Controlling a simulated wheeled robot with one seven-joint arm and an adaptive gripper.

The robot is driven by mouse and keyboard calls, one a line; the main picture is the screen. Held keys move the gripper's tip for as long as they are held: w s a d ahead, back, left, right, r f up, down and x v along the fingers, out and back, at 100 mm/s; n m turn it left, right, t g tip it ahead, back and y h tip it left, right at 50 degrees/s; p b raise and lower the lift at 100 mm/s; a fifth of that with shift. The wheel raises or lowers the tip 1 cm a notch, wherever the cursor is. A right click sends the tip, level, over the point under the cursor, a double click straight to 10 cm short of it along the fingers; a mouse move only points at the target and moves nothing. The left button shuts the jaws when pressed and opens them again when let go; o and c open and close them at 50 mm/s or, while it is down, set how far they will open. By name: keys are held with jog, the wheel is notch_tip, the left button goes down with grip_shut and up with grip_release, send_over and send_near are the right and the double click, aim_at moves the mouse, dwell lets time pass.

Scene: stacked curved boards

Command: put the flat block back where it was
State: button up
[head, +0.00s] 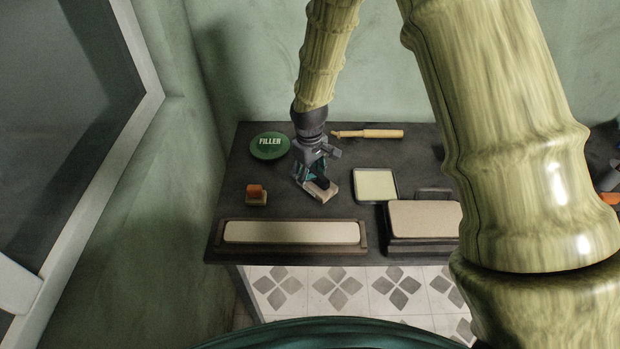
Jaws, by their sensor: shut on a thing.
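My gripper (316,182) points down over the middle of the dark table. It is shut on a small flat beige block (323,193). The block is partly hidden by the fingers, and I cannot tell whether its underside touches the table. It is left of a square tray with a pale inside (375,171) and behind the long tray at the front edge.
The dark table (285,195) also holds a green FILLER tin (269,146), a wooden-handled tool (383,133), a small orange-topped block (256,194), a long cream-padded tray (365,248) and a beige-topped dark block (425,217). My arm hides the table's right part.

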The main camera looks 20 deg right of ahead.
jog(key=shift+w+f+p, duration=0.15)
jog(key=shift+f+p, duration=0.75)
jog(key=shift+f, duration=0.85)
jog(key=o, duration=1.3)
jog(key=shift+f, duration=0.1)
jog(key=shift+a+r+b, duration=0.2)
jog(key=shift+r+b, duration=1.9)
jog(key=shift+r, duration=4)
